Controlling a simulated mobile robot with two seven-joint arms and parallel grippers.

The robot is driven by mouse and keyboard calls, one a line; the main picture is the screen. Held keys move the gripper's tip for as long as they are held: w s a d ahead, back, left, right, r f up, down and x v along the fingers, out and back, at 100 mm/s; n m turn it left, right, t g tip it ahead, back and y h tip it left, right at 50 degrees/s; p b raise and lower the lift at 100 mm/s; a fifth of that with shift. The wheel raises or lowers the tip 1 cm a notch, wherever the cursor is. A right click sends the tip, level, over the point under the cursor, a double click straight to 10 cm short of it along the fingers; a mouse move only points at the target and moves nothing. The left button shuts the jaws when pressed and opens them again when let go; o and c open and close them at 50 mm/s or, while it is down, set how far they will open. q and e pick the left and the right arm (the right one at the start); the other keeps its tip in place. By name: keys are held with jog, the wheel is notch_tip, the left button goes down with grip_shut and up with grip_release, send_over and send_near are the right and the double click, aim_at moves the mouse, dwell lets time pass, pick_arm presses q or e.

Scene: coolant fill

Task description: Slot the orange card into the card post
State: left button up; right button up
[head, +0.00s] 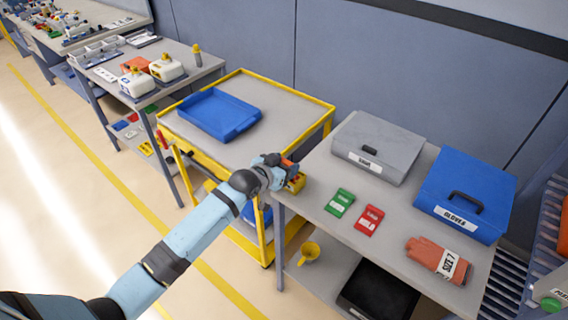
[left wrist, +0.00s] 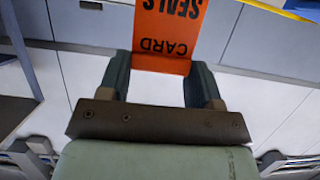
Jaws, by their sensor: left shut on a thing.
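My left gripper (head: 280,164) is at the left edge of the grey table, by the corner of the yellow cart. It is shut on the orange card (left wrist: 168,38), which shows upside-down black lettering, "SEALS" and "CARD", in the left wrist view. The card sticks out beyond the fingers (left wrist: 158,78). In the head view only a small orange patch of it shows beside the gripper. A small yellow piece with some red (head: 296,183) is just below the gripper at the table edge; it may be the card post, but the arm partly hides it. I cannot tell whether the card touches it.
A green card (head: 340,202) and a red card (head: 369,220) lie on the grey table (head: 318,212). Behind them are a grey case (head: 378,145) and a blue case (head: 465,192). Orange gloves (head: 438,259) lie at the right. A blue tray (head: 218,114) sits on the yellow cart (head: 265,95).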

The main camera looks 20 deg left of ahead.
pick_arm(q)
jog(key=shift+f+b, duration=0.6)
jog(key=shift+f, duration=0.6)
jog(key=o, duration=1)
jog(key=shift+c, duration=0.2)
jog(key=b+v, duration=0.1)
jog(key=v, duration=1.2)
jog(key=shift+s+r, duration=0.2)
jog(key=shift+s, duration=0.15)
jog(key=shift+a, duration=0.1)
